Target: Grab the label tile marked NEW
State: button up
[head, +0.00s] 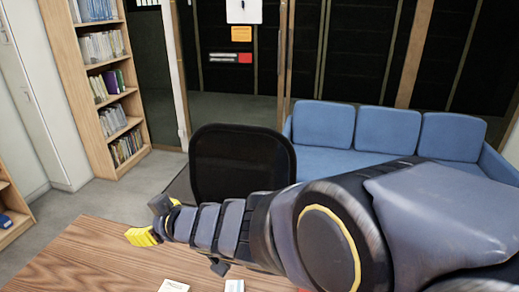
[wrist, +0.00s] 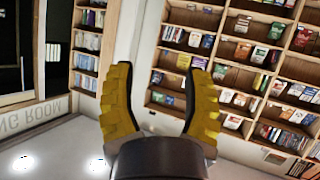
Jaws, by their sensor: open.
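A cream tile (head: 173,286) and a white tile (head: 234,286) lie on the wooden table at the bottom edge of the head view, both cut off by the frame. No lettering is readable on either, so I cannot tell whether one is marked NEW. My gripper (head: 142,237) has yellow fingers and is over the table's left part, to the left of and beyond both tiles. In the wrist view my gripper (wrist: 159,67) is open, with nothing between its fingers. No tile shows in the wrist view.
The wooden table (head: 90,258) has bare top at its left. A black chair (head: 243,160) stands behind it, with a blue sofa (head: 335,160) farther back. A bookshelf (head: 97,70) stands at the left. More shelves (wrist: 235,75) fill the wrist view's background.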

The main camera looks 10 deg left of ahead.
jog(key=s+a+n+g+y, duration=0.25)
jog(key=s+a+g, duration=0.3)
jog(key=s, duration=0.35)
jog(key=shift+n+h, duration=0.25)
jog(key=f, duration=2.8)
jog(key=shift+s+a+f, duration=0.1)
jog(key=shift+s+a, duration=0.05)
jog(key=shift+a, duration=0.2)
jog(key=shift+a+f, duration=0.1)
jog(key=shift+a, duration=0.25)
jog(key=shift+t, duration=0.25)
jog(key=shift+x, duration=3.45)
grip_shut()
